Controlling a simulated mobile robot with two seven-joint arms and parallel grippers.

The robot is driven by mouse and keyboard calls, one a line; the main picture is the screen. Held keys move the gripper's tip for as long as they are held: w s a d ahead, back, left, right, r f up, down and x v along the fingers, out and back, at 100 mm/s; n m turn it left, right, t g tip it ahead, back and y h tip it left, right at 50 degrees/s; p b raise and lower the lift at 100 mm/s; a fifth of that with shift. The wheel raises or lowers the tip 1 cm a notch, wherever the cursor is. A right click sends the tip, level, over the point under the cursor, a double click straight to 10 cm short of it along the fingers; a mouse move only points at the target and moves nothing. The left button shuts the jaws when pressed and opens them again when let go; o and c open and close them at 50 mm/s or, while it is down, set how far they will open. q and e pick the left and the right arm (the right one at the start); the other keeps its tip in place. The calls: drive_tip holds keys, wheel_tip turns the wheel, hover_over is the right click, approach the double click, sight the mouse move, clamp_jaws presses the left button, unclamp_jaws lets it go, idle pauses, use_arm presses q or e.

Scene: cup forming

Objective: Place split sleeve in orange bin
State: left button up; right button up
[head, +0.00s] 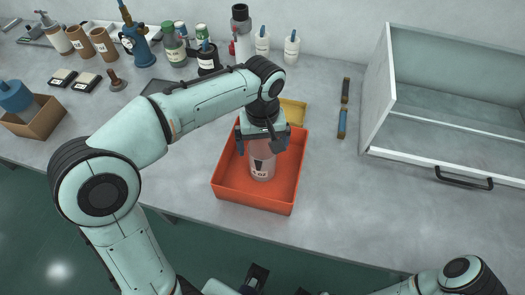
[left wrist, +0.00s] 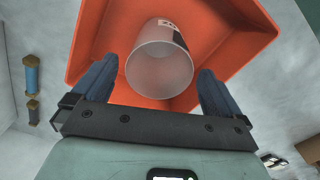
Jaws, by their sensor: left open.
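The split sleeve (head: 262,165) is a clear, frosted cylinder with a black-and-white label. It is inside the orange bin (head: 250,195), roughly upright, near the middle. My left gripper (head: 263,150) is above the bin, pointing down over the sleeve. In the left wrist view my left gripper (left wrist: 158,88) is open, with a blue finger on each side of the sleeve (left wrist: 160,70) and gaps between. The sleeve's round end faces the camera there, over the orange bin (left wrist: 235,30). Whether the sleeve touches the bin floor is hard to tell.
A yellow tray (head: 294,112) lies just behind the bin. An open grey-white drawer box (head: 410,155) stands at the right. Bottles (head: 174,48) line the back, and a cardboard box (head: 38,120) is at the left.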

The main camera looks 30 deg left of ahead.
use_arm(q)
wheel_tip(320, 180, up, 6)
drive_tip(key=shift+f+p, duration=0.1)
drive_tip(key=shift+p, duration=0.35)
